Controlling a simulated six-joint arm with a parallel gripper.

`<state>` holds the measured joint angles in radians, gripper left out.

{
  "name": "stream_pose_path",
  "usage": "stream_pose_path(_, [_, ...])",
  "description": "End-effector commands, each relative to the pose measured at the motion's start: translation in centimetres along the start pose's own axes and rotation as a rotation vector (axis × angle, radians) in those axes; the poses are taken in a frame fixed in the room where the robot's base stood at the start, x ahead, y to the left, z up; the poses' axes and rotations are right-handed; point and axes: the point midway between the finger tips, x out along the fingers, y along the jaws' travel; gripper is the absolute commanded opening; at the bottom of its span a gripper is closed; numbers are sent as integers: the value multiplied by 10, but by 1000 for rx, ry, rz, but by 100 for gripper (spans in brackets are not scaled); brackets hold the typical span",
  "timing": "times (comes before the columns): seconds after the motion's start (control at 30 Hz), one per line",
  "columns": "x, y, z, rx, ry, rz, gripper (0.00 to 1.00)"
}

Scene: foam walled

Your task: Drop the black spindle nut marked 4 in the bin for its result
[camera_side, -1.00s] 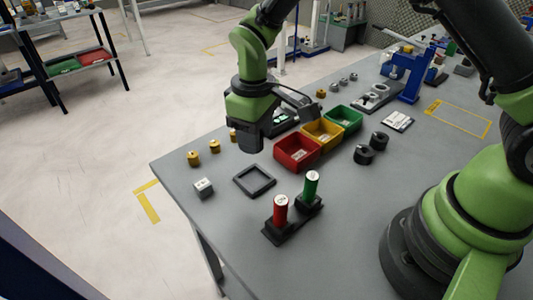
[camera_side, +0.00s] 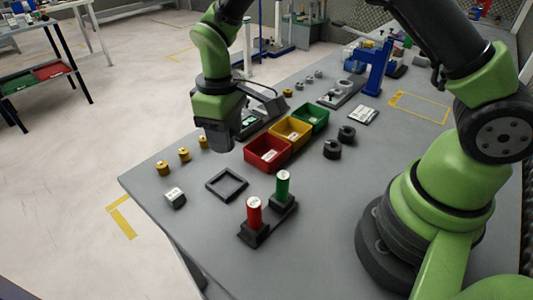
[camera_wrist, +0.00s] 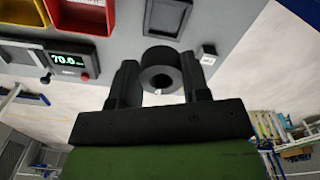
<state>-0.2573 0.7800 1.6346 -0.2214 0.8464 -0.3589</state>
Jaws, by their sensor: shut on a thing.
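My gripper (camera_side: 217,142) hangs above the table, left of the red bin (camera_side: 262,163) and beyond the black square frame (camera_side: 212,189). In the wrist view my gripper (camera_wrist: 160,88) is shut on a black ring-shaped nut (camera_wrist: 160,55), its round bore facing the camera. No mark 4 can be read on it. In the side view I cannot make out the held nut. The yellow bin (camera_side: 278,136) and the green bin (camera_side: 301,122) stand in a row behind the red one. The red bin (camera_wrist: 85,15) and yellow bin (camera_wrist: 12,20) also show in the wrist view.
Two black nuts (camera_side: 332,151) stand right of the bins. Red and green handled gauges (camera_side: 254,212) stand in front. A white-topped block (camera_side: 175,198) and several brass pieces (camera_side: 184,155) lie left. A display unit (camera_wrist: 68,60) reads 70.0. Bare table lies right of the gauges.

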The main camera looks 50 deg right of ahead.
Motion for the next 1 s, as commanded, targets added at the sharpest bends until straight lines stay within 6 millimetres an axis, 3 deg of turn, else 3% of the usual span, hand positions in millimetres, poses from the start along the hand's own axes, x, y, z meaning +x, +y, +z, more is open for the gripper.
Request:
stream_pose_path(0.2, [-20,64,24,15,3,1,19])
stream_pose_path(0.4, [-34,107,53,8,2,1,19])
stream_pose_path(0.57, [-32,117,61,2,-1,-1,19])
stream_pose_path(1.0, [15,117,61,0,-3,-1,19])
